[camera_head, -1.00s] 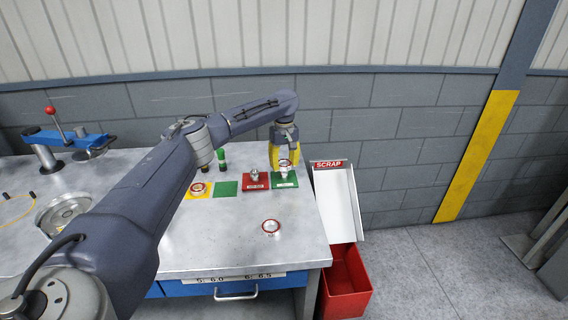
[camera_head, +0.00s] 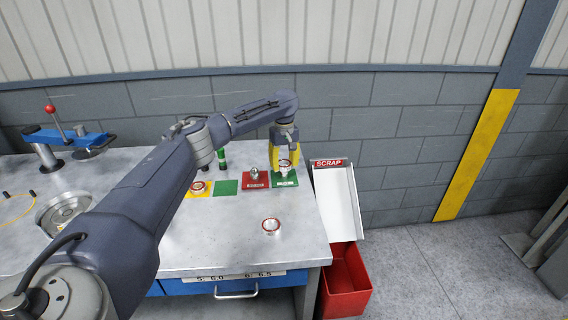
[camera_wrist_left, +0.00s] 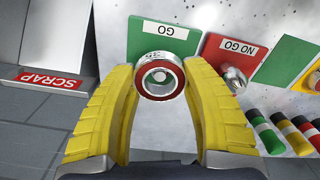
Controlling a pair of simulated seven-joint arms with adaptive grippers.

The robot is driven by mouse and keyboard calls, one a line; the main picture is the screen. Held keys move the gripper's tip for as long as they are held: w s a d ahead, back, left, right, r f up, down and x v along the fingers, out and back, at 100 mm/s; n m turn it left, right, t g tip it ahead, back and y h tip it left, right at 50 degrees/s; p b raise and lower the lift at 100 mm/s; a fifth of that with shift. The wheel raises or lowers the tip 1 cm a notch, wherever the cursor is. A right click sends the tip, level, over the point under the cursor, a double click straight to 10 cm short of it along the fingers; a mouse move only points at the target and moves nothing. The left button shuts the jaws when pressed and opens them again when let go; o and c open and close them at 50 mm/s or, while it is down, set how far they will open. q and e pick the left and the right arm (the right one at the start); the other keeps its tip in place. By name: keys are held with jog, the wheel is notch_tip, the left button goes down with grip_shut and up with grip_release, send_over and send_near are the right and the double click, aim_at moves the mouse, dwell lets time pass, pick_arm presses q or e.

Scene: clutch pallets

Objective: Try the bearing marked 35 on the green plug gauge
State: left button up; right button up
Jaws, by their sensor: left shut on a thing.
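My left gripper (camera_head: 285,158) is shut on the red-and-silver bearing (camera_head: 286,165) over the green GO plate (camera_head: 287,182) of the green plug gauge. In the left wrist view, the bearing (camera_wrist_left: 158,75) sits level between the yellow fingertips (camera_wrist_left: 160,85) and shows an upside-down 35 on its side. The rounded top of the green gauge's plug (camera_wrist_left: 160,76) shows inside the bore. How far the bearing sits down around the plug cannot be told. The red NO GO gauge (camera_head: 254,178) stands just left, its plug bare. My right gripper is not in view.
Another bearing (camera_head: 271,225) lies on the bench front. One more sits on a yellow pad (camera_head: 198,189), beside an empty green pad (camera_head: 226,188). Capped cylinders (camera_wrist_left: 272,136) stand behind. A white SCRAP chute (camera_head: 338,198) and red bin (camera_head: 345,285) flank the bench's right edge.

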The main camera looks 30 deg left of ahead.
pick_arm(q)
jog(key=o, duration=2)
jog(key=shift+r, duration=4.5)
